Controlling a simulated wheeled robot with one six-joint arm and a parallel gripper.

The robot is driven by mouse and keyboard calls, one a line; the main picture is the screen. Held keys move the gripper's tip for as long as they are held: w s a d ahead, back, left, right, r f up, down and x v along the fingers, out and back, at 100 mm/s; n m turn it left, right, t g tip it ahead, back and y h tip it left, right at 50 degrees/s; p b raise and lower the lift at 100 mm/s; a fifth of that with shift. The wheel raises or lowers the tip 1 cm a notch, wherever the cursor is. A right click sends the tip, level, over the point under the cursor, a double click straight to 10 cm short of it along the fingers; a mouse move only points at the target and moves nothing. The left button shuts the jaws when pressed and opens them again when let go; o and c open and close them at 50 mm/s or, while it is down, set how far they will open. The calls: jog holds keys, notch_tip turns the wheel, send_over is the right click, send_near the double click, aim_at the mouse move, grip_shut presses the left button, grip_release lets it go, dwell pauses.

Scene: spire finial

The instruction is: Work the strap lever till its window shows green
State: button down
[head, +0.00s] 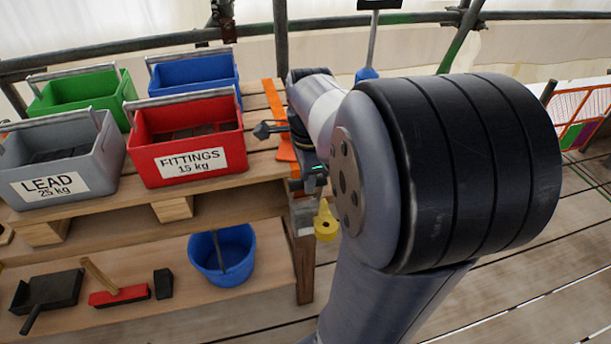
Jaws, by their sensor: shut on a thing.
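The orange strap (279,115) runs over the right end of the wooden bench, beside the red crate. My gripper (309,182) is at the bench's right edge, by the strap's lower end, small and partly hidden behind my own arm. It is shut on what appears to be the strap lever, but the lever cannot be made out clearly. A small green mark shows on the dark part there; I cannot tell whether it is the lever's window. A dark knob-like piece juts out left over the strap; I cannot tell what it belongs to.
A red FITTINGS crate (187,158), grey LEAD crate (62,183), green crate (83,101) and blue crate (194,75) stand on the bench. A blue bucket (222,256) sits on the lower shelf. A yellow piece (326,222) hangs by the bench's right end. Scaffold tubes run behind.

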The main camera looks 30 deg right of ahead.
jog(key=shift+s+a+f, duration=0.15)
jog(key=shift+s+f, duration=0.05)
jog(key=shift+s, duration=0.3)
jog(key=shift+s+a+f, duration=0.15)
jog(key=shift+s, duration=0.3)
jog(key=c, duration=1.2)
grip_release()
jog(key=shift+c, duration=0.2)
notch_tip(320, 180, up, 11)
jog(key=s+p, duration=0.1)
jog(key=p, duration=0.1)
jog(key=shift+a+f, duration=0.1)
jog(key=shift+f, duration=0.05)
jog(key=f, duration=0.3)
jog(key=w+f+b, duration=0.1)
jog(key=f, duration=0.3)
jog(key=f+b, duration=0.1)
jog(key=f, duration=0.2)
jog(key=shift+w+d+f, duration=0.25)
jog(key=shift+w, duration=0.15)
jog(key=shift+w+r, duration=0.1)
jog(key=shift+w, duration=0.05)
